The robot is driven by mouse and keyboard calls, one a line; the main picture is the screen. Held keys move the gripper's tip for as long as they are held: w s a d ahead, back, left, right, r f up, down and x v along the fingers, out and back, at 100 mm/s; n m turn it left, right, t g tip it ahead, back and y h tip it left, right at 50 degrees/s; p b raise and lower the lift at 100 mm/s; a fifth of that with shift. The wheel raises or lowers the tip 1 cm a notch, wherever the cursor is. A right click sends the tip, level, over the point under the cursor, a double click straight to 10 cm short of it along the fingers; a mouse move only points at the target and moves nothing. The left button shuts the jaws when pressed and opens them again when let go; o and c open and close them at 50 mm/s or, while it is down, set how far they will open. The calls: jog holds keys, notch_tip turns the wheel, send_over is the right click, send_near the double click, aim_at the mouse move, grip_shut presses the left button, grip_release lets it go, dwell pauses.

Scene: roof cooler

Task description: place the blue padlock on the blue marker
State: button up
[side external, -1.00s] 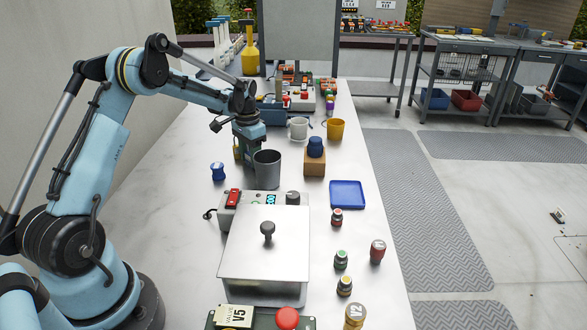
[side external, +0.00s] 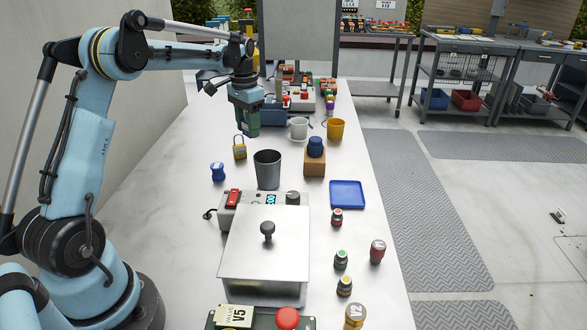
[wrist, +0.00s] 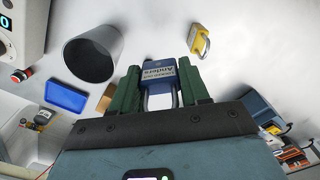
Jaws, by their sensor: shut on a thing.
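The blue padlock (wrist: 160,82) shows in the wrist view between the green fingers of my gripper (wrist: 158,85), with its lettered face and part of its shackle visible. My gripper (side external: 247,130) is shut on it. In the side view the gripper hangs above the bench behind the grey cup, and the padlock is hidden there. A flat blue square with a raised rim (side external: 347,195), the only thing like a blue marker, lies empty to the right of the cup. It also shows in the wrist view (wrist: 67,97).
A yellow padlock (side external: 239,148) stands close to my gripper. The grey cup (side external: 267,170), a wooden block (side external: 315,163) with a blue knob on top, a white mug (side external: 298,128) and a yellow mug (side external: 336,129) stand nearby. A lidded metal box (side external: 263,245) is in front.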

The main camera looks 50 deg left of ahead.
jog(key=s+d+r+n, duration=0.5)
jog(key=s+d+n, duration=0.3)
jog(key=d, duration=0.1)
send_over(217, 165)
jog(key=shift+n, duration=0.4)
notch_tip(217, 165, down, 6)
jog(key=shift+d+f, duration=0.15)
jog(key=shift+f, duration=2.2)
jog(key=shift+f, duration=0.15)
jog(key=o, duration=1.2)
